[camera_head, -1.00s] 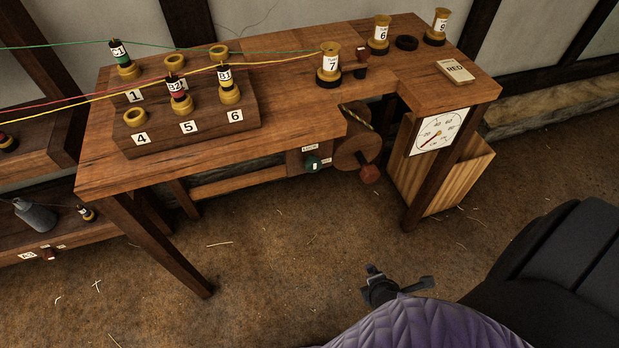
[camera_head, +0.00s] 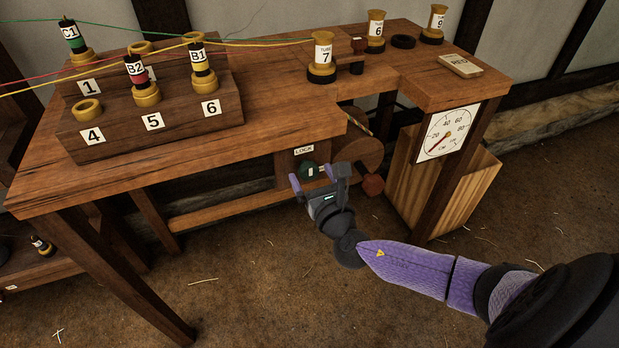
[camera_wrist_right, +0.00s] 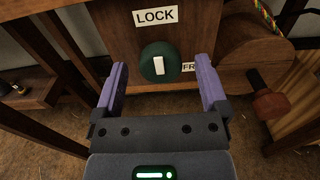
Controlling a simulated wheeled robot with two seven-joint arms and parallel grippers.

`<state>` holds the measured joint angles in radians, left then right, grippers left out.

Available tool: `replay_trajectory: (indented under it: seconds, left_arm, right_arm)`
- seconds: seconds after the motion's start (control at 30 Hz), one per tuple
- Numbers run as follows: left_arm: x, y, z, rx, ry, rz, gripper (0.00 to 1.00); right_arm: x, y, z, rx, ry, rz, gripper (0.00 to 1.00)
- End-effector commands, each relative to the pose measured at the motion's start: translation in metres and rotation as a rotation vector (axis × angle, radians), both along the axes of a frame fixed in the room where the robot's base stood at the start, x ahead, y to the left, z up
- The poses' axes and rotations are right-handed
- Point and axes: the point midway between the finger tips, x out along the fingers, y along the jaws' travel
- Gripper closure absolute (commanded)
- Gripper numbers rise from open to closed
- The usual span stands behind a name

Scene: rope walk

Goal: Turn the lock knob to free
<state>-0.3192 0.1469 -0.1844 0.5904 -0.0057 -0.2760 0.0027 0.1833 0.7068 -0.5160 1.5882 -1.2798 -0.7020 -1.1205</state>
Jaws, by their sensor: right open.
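The lock knob (camera_wrist_right: 153,63) is a round dark green knob with a white bar, set on a wooden panel under the bench. In the right wrist view the bar stands nearly upright, its top toward the LOCK label (camera_wrist_right: 169,17). A partly hidden label starting "FR" (camera_wrist_right: 189,67) is to the knob's right. My right gripper (camera_wrist_right: 162,88) is open, with its purple fingers to either side of the knob and slightly short of it. In the head view the knob (camera_head: 308,170) shows just beyond my right gripper (camera_head: 316,178). My left gripper is not in view.
A wooden wheel (camera_head: 357,155) with a red-brown crank handle (camera_head: 372,185) is right of the knob. A dial gauge (camera_head: 447,132) is on the right bench leg. The bench top (camera_head: 275,95) holds numbered spools and threads. The floor in front is clear.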

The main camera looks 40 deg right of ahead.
Motion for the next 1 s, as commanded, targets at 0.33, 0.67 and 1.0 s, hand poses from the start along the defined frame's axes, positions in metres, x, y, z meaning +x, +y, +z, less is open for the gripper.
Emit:
replay_trajectory:
  seconds: [0.33,0.67,1.0]
  left_arm:
    - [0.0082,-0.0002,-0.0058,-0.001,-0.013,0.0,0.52]
    - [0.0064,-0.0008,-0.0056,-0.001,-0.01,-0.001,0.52]
    - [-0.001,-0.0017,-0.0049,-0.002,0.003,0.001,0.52]
  right_arm:
    - [0.0129,-0.0033,0.0001,0.002,0.001,0.0,0.07]
    - [0.0126,-0.0033,-0.0001,0.002,0.001,-0.001,0.64]
    - [0.0125,-0.0034,-0.0005,0.015,-0.002,-0.001,0.98]
